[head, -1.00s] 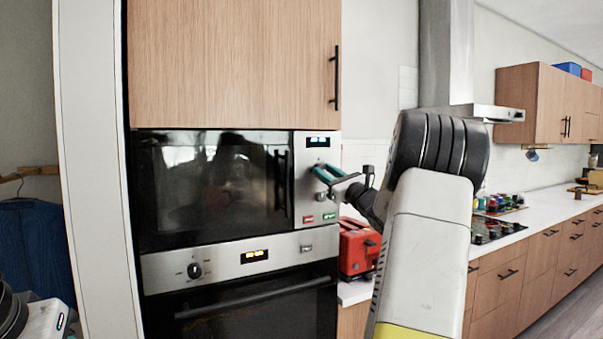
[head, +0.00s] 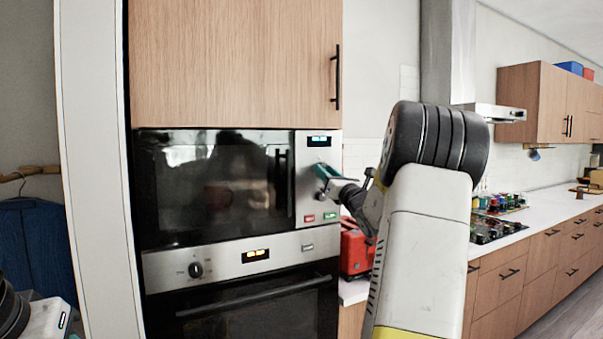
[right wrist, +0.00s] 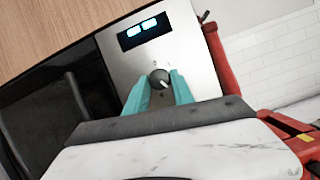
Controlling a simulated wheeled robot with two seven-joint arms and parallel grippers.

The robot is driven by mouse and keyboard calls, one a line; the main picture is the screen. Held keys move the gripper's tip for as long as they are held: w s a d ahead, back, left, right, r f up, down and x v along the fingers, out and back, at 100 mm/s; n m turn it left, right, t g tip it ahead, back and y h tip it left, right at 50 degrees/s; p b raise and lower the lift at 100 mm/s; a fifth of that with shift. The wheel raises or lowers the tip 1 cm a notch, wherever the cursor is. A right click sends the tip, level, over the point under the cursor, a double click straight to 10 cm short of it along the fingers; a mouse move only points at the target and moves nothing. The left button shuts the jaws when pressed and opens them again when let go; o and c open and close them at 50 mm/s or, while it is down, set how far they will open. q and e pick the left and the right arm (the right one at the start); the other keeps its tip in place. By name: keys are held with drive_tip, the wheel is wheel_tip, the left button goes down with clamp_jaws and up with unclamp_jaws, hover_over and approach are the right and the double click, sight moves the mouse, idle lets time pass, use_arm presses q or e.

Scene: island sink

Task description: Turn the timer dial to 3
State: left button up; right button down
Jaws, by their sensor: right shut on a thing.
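The timer dial (right wrist: 159,78) is a small dark round knob on the silver control panel (right wrist: 118,68) of the microwave. In the right wrist view it sits between the teal fingertips of my right gripper (right wrist: 160,88), which is shut on it. A light pointer line shows on the knob, tilted toward the lower right; the marks around it are too small to read surely. In the head view my right gripper (head: 325,174) is at the panel and hides the dial. My left gripper is out of view; only part of my left arm shows at the lower left.
The microwave (head: 215,190) has a lit blue display (head: 319,141) above the dial and red and green buttons below. An oven (head: 245,305) is underneath. A red appliance (head: 355,250) stands on the counter close to my right arm.

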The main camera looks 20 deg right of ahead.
drive_tip(key=shift+f, duration=0.1)
drive_tip(key=c, duration=1.1)
unclamp_jaws()
drive_tip(key=v, duration=0.7)
drive_tip(key=shift+s+f, duration=0.1)
drive_tip(key=shift+s, duration=0.3)
